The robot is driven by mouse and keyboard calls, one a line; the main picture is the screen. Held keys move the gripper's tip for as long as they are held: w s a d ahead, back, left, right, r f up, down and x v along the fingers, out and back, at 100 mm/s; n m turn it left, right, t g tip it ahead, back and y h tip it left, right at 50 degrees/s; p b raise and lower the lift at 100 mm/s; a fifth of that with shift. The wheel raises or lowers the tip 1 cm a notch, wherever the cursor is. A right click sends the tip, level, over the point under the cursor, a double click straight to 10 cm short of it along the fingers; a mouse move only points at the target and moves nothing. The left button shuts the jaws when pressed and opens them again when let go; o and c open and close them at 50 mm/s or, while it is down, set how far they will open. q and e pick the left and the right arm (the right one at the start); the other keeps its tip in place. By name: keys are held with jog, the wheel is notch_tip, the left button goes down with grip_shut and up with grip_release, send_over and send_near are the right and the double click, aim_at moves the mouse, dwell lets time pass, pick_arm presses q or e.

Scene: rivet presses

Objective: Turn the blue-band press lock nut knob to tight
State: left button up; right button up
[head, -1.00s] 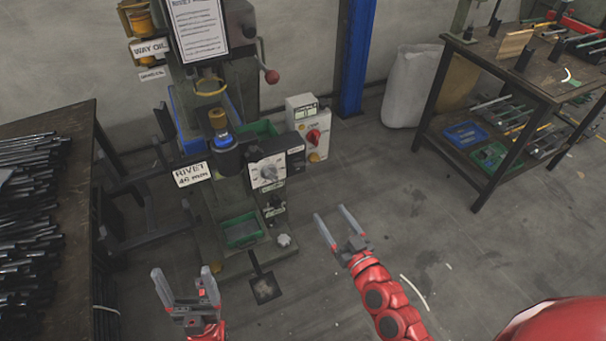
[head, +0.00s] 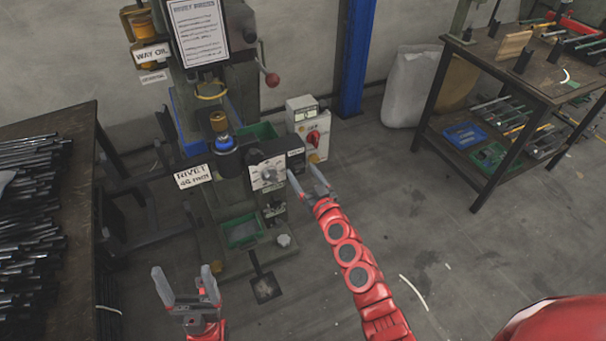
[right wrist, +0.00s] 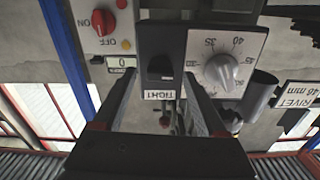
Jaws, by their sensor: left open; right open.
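The blue-band press (head: 224,142) stands left of centre in the head view, with a blue ring around its ram. A dark box on its front carries the black lock nut knob (right wrist: 160,68), seen in the right wrist view above an upside-down TIGHT label (right wrist: 160,95). The knob's pointer direction is hard to tell. My right gripper (head: 302,171) is open in front of the box; in the right wrist view its fingers (right wrist: 160,84) spread to either side below the knob, with nothing between them. My left gripper (head: 183,272) is open and empty, low in front of the press.
A grey dial (right wrist: 220,72) with numbers sits beside the knob box. A white switch box with a red knob (head: 313,137) stands on its other side. A table of rods (head: 75,130) is at left, and a workbench (head: 545,75) at right.

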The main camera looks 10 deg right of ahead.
jog(key=shift+w+a, duration=0.1)
jog(key=shift+w, duration=0.1)
grip_shut()
dwell(0.3)
